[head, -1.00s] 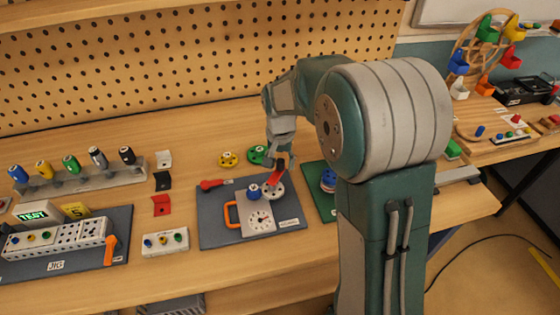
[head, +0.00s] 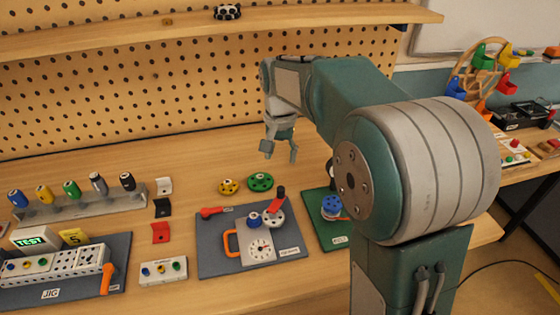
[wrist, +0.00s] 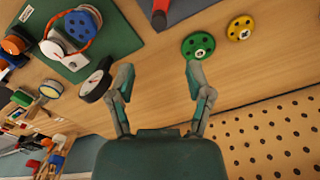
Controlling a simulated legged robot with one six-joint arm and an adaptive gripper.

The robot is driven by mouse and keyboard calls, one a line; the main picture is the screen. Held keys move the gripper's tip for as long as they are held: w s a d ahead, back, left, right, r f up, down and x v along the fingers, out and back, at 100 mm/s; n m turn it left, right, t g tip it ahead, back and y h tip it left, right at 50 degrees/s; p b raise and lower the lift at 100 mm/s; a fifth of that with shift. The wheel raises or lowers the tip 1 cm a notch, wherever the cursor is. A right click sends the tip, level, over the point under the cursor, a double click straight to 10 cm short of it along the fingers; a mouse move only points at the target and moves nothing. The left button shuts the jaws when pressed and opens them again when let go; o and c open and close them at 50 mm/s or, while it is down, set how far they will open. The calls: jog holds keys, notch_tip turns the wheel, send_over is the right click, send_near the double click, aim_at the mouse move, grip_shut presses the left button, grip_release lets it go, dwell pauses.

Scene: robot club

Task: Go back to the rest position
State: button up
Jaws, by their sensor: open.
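My gripper (head: 279,150) is open and empty in the head view. It hangs in the air in front of the pegboard, above the back of the workbench. In the wrist view my gripper (wrist: 157,78) has its two fingers spread wide with nothing between them. The upper part of my arm rises on the right side of the head view and hides part of the bench behind it.
A pegboard (head: 190,90) and shelf (head: 110,40) stand at the back.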

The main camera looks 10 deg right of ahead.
dwell(0.3)
jog(key=s+r+n+t, duration=0.1)
jog(key=s+n+t, duration=0.1)
jog(key=s, duration=1)
jog(key=s+d+r+n+t, duration=0.1)
jog(key=s+n+t, duration=0.2)
jog(key=s, duration=0.9)
jog(key=shift+s+d+r+t, duration=0.25)
jog(key=shift+d+r+t, duration=0.05)
